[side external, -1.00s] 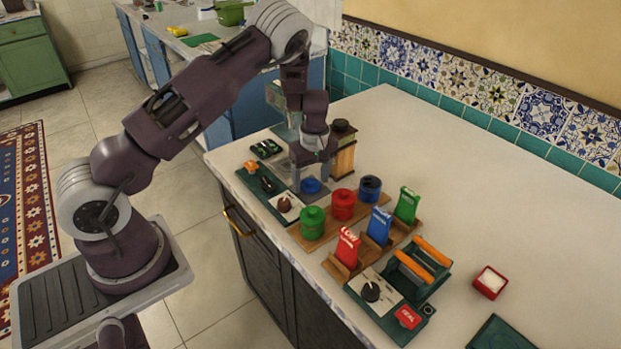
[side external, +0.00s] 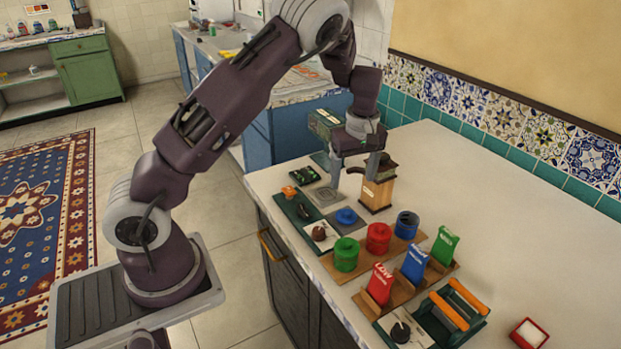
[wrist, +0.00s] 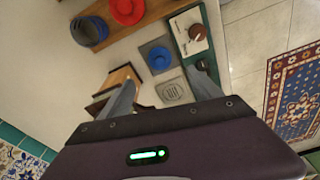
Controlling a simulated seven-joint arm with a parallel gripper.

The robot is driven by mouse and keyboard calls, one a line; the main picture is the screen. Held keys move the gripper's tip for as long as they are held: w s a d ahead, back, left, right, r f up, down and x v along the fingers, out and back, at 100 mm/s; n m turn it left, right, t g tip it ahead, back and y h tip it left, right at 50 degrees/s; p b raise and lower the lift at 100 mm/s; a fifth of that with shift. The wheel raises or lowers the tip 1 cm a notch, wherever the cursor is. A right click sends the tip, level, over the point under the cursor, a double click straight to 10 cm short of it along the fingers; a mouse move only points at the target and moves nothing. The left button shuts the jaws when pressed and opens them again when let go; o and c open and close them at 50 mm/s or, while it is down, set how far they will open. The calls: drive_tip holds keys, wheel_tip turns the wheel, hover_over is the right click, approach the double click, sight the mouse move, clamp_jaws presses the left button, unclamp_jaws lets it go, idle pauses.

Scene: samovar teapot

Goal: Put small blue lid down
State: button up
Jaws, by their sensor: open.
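The small blue lid (side external: 346,216) lies on a grey square pad, in front of the colored canisters. It also shows in the wrist view (wrist: 159,58), lying flat and apart from my fingers. My gripper (side external: 355,179) is open and empty, above the counter on the far side of the lid. In the wrist view, my gripper's fingers (wrist: 162,80) are spread wide. The blue canister (side external: 407,224) stands with its top open, right of the red canister (side external: 378,238) and green canister (side external: 346,255).
A wooden grinder-like box (side external: 376,195) stands close to my right finger. Another grey pad (side external: 326,197) lies beyond the lid. Red, blue and green packets (side external: 415,264) stand in a wooden rack. The counter's right side has free room (side external: 520,240).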

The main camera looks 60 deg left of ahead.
drive_tip(key=s+d+r+m+t+h, duration=0.1)
drive_tip(key=s+d+r+m+h, duration=0.15)
drive_tip(key=s+d+r, duration=0.45)
drive_tip(key=s+d+r+m+t+h, duration=0.1)
drive_tip(key=s+d+r+m, duration=0.3)
drive_tip(key=r, duration=0.6)
drive_tip(key=s+d+r+m+t+y, duration=0.1)
drive_tip(key=s+m, duration=0.3)
drive_tip(key=s, duration=0.5)
drive_tip(key=s+d+r+m+t+y, duration=0.1)
drive_tip(key=s+m+t, duration=0.1)
drive_tip(key=s+m, duration=0.3)
drive_tip(key=s, duration=0.4)
drive_tip(key=shift+s+d+r, duration=0.15)
drive_tip(key=shift+s+d, duration=0.05)
drive_tip(key=shift+d, duration=0.1)
